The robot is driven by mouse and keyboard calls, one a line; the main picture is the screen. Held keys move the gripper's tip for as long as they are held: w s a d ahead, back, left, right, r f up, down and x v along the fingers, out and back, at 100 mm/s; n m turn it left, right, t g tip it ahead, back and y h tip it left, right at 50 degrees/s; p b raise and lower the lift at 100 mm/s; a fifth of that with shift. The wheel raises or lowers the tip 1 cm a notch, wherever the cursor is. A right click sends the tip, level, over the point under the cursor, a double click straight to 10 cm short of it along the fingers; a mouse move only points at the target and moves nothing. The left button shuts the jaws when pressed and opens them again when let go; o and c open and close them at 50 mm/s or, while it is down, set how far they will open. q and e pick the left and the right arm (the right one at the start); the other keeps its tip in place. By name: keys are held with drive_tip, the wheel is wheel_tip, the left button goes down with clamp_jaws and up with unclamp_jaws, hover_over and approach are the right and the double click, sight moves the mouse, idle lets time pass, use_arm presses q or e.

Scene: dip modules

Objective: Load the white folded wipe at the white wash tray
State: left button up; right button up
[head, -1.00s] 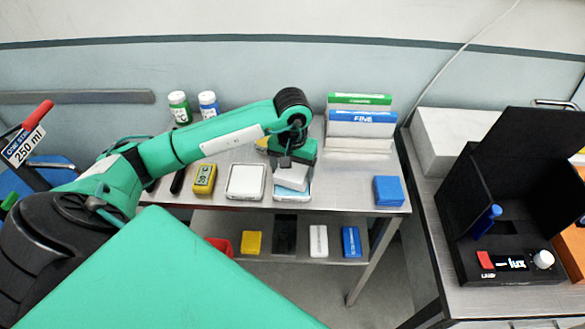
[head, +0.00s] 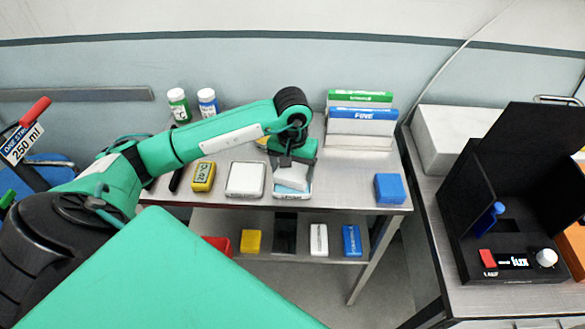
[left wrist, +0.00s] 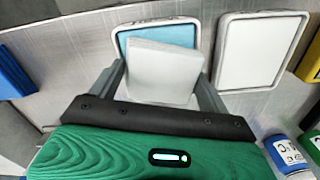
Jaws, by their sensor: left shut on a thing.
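My left gripper (head: 290,165) is shut on the white folded wipe (head: 291,178), a pale block between the two fingers in the left wrist view (left wrist: 165,72). The wipe is over a white-rimmed tray with a light-blue inside (head: 293,196), whose far part shows behind it in the left wrist view (left wrist: 172,32). The wipe looks tilted; I cannot tell whether it touches this tray. A white tray with a pale inside (head: 245,180) lies just left of it in the head view and to the right in the left wrist view (left wrist: 257,52). My right gripper is not in view.
A yellow meter (head: 203,177) lies left of the trays, and a blue box (head: 389,188) sits at the right. Two bottles (head: 179,106) and upright boxes (head: 360,120) stand behind. Between the trays and the blue box the tabletop (head: 345,180) is clear.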

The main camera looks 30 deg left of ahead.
sight(293, 171)
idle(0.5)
use_arm(q)
drive_tip(key=shift+r+p, duration=0.65)
drive_tip(key=shift+r, duration=1.15)
drive_tip(key=shift+r+p, duration=0.45)
drive_tip(key=shift+r, duration=1.2)
